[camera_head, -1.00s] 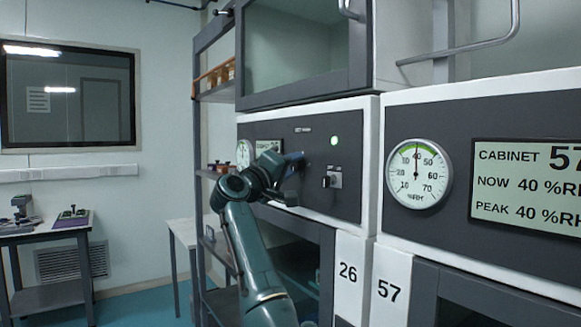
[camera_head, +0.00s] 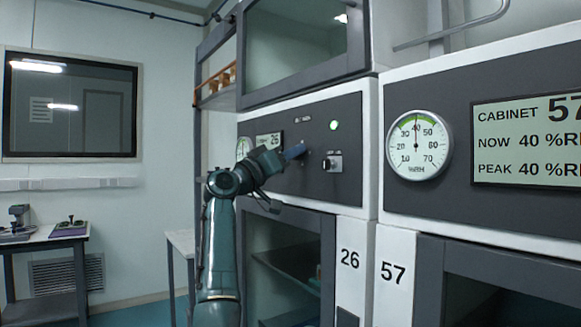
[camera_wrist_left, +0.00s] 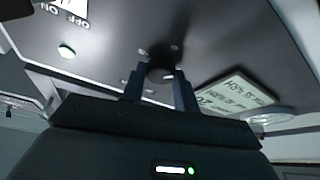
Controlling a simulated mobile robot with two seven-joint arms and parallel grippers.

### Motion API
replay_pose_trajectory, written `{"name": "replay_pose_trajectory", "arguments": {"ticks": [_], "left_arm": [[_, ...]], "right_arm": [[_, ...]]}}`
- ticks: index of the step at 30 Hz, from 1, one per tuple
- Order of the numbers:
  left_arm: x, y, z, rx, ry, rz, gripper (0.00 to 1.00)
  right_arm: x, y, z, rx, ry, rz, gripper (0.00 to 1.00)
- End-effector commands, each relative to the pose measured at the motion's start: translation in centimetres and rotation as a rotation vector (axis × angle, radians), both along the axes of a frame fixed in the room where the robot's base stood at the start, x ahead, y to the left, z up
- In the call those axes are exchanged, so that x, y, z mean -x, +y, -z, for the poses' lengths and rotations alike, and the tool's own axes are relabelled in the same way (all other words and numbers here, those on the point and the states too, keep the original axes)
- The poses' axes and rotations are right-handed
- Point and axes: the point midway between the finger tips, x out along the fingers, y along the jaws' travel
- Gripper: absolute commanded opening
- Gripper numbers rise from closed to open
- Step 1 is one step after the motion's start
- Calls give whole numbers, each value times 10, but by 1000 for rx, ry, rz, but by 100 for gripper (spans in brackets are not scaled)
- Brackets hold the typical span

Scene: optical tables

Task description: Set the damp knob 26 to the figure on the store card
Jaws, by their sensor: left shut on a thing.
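The dark grey panel of cabinet 26 (camera_head: 350,190) is in the middle of the head view. My left gripper (camera_head: 298,151) reaches it from the left, with its blue fingertips at the panel. In the left wrist view my left gripper (camera_wrist_left: 160,88) is shut on a dark round knob (camera_wrist_left: 162,71), one finger on each side. The knob is hidden behind the gripper in the head view, and its setting cannot be read. The cabinet 26 display (camera_head: 270,140) and round gauge (camera_head: 243,147) are partly hidden by my arm. I see no store card. My right gripper is not in view.
A switch (camera_head: 332,162) and a lit green lamp (camera_head: 334,125) sit right of the gripper on the same panel. Cabinet 57's gauge (camera_head: 418,145) and display (camera_head: 530,140) are further right. Side tables (camera_head: 45,240) stand at the far left.

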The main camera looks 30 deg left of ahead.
Motion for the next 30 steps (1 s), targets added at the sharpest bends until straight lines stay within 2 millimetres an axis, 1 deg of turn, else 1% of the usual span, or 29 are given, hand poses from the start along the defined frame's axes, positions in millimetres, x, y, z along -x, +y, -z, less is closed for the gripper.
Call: {"name": "replay_pose_trajectory", "arguments": {"ticks": [1,2,8,18,24,30], "left_arm": [[0,2,4,-44,-13,-2,8],[0,2,4,-69,-24,-2,8],[-1,3,1,-243,-97,-1,8],[-1,3,-2,-532,-218,2,8],[-1,3,-3,-677,-279,2,8],[-1,3,-3,-781,-323,-1,8]], "right_arm": [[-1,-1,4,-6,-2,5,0],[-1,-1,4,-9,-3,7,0],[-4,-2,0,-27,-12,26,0],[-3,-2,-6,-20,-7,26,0],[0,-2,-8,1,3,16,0],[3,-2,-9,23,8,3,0]]}}
